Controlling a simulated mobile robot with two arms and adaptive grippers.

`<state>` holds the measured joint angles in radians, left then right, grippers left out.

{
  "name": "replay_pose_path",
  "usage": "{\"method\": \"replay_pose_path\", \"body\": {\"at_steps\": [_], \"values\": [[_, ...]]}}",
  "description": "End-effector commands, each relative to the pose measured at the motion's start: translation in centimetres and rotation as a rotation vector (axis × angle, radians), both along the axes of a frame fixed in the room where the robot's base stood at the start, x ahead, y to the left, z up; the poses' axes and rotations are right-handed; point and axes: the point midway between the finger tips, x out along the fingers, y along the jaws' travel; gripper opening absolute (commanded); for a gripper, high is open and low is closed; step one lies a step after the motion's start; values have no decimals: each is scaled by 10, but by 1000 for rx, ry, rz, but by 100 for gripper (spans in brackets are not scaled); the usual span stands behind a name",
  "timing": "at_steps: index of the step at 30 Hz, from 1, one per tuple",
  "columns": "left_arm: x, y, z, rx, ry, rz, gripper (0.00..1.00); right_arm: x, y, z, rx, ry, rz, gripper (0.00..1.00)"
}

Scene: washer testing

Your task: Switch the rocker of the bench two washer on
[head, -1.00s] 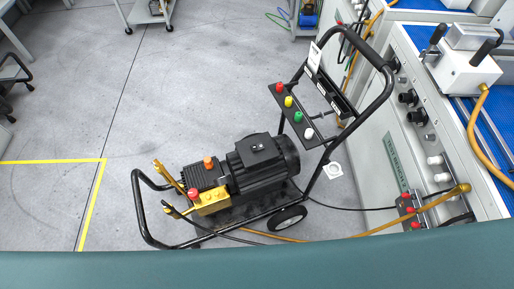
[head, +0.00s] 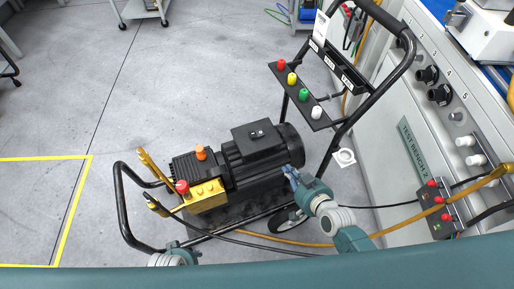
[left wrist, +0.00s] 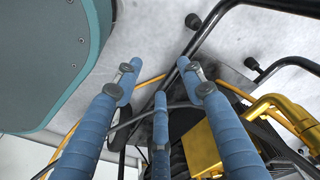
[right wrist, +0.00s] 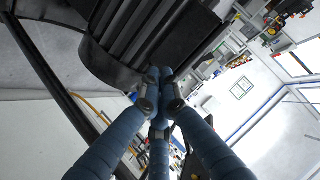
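The washer's black motor (head: 262,160) stands on a black wheeled frame beside the bench marked TEST BENCH 2 (head: 413,152). A small rocker-like switch (head: 257,133) sits on the box on top of the motor; its on or off position is too small to tell. My right gripper (head: 289,170) is at the motor's right end, below and right of the switch. In the right wrist view its fingertips (right wrist: 158,76) are together, with nothing visible between them, beneath the ribbed motor. My left gripper (left wrist: 158,72) is open and empty near the frame and brass pump; only its wrist shows in the head view.
The brass pump block (head: 205,195) with a red knob is left of the motor. The black push handle (head: 385,85) and a strip of coloured nozzles (head: 300,95) rise behind. A yellow hose (head: 400,228) runs to the bench.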

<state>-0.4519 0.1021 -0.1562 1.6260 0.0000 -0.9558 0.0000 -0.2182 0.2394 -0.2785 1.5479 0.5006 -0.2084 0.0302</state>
Motion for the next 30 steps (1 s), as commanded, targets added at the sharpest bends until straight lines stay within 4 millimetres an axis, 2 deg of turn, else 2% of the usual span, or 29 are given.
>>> {"method": "replay_pose_path", "body": {"at_steps": [1, 3, 6, 10, 14, 23, 26, 30], "values": [[8, -1, -3, -2, -13, 1, 40, 13, 9, 14, 41, -57, 10, 0], [14, -2, 8, -3, -21, 3, 40, 24, 21, 45, 93, -116, 22, 0], [19, -2, 22, -3, -29, 5, 40, 31, 33, 78, 148, -176, 37, 0], [21, -2, 32, -4, -34, 6, 40, 34, 40, 101, 184, -214, 51, 0], [22, -2, 36, -3, -34, 6, 40, 34, 42, 108, 193, -222, 53, 0], [22, -3, 37, -3, -36, 6, 40, 37, 43, 107, 191, -222, 51, 0], [24, -3, 41, -4, -40, 6, 40, 44, 46, 105, 192, -221, 51, 0], [26, -3, 57, -5, -50, 8, 40, 66, 56, 99, 193, -223, 51, 0]]}}
